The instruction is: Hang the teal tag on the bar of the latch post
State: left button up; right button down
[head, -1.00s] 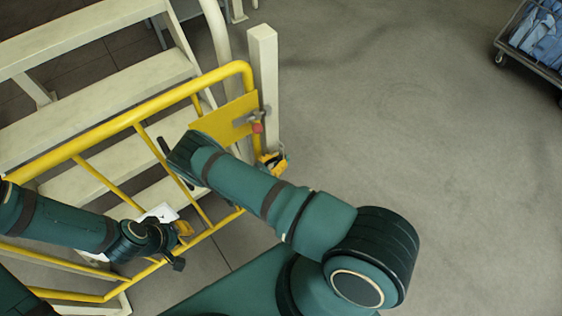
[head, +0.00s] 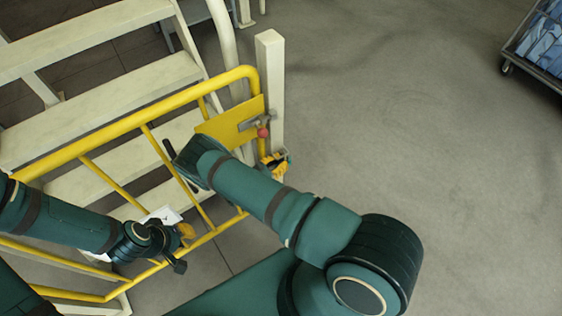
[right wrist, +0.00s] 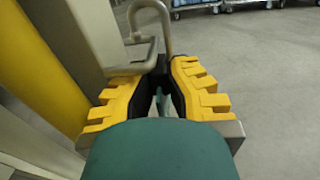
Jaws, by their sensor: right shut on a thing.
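My right gripper (right wrist: 160,92) is shut, with a narrow teal piece of the tag (right wrist: 156,102) showing between its yellow fingers. A grey metal hook (right wrist: 150,3) rises from between the fingers and arches to the left. Its free end is at a grey bar (right wrist: 139,52) on the pale latch post (right wrist: 75,35); I cannot tell whether it is over the bar. In the head view, the right gripper (head: 274,164) is low beside the post (head: 270,75), partly behind my arm. My left gripper (head: 182,240) is by the gate's lower rail; its jaws are unclear.
A yellow gate (head: 150,112) with a yellow plate (head: 222,124) and a red knob (head: 263,133) stands left of the post. Pale stairs (head: 95,105) are behind it. The floor to the right is clear up to a cart (head: 545,72).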

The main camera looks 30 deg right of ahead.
jog(key=shift+w+f, duration=0.1)
jog(key=shift+w, duration=0.05)
jog(key=shift+f, duration=1.05)
jog(key=c, duration=1)
grip_release()
jog(key=shift+w, duration=0.1)
jog(key=shift+s+p, duration=0.5)
jog(key=shift+s, duration=0.55)
jog(key=shift+s+d+p, duration=0.15)
jog(key=shift+s+p, duration=0.25)
jog(key=shift+s, duration=0.9)
jog(key=shift+s+d+p, duration=0.15)
jog(key=shift+s+p, duration=0.2)
jog(key=shift+s, duration=0.95)
